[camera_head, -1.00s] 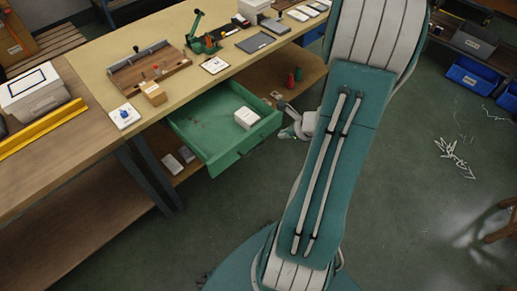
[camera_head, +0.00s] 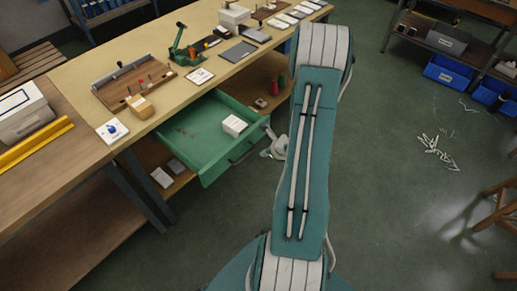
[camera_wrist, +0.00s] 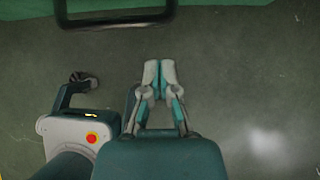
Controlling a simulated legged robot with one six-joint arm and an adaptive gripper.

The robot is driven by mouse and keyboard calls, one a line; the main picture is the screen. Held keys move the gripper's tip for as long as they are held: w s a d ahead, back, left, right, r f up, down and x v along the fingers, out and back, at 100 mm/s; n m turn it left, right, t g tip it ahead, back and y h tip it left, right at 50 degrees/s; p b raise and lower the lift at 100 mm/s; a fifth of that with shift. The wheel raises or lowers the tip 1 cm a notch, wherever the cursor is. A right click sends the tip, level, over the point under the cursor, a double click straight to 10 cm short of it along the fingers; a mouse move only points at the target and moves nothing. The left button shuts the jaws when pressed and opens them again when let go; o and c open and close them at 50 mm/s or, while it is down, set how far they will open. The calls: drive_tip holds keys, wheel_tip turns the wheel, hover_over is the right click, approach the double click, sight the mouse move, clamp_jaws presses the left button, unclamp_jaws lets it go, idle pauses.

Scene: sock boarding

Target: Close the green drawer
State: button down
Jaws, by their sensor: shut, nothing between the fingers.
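The green drawer (camera_head: 190,150) is pulled out from under the tan workbench, with a small white box (camera_head: 234,125) inside it. Its front panel faces my arm and has a dark handle (camera_head: 243,155). In the wrist view the dark handle (camera_wrist: 115,18) and a strip of the green drawer (camera_wrist: 225,3) show at the top edge. My gripper (camera_head: 266,154) is just outside the drawer front, partly hidden by my arm. In the wrist view my gripper (camera_wrist: 159,64) has its fingers together and empty, with a gap of floor between it and the handle.
The tan workbench (camera_head: 75,75) carries a wooden tool tray (camera_head: 130,88), a green hand press (camera_head: 180,45) and cards. A lower shelf (camera_head: 262,78) holds small red and green items. Open green floor lies to the right, with white scraps (camera_head: 438,152) and a stool (camera_head: 495,215).

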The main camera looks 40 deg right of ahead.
drive_tip(key=shift+w+f, duration=0.15)
drive_tip(key=shift+w, duration=0.65)
drive_tip(key=shift+w+f, duration=0.1)
drive_tip(key=shift+w, duration=0.65)
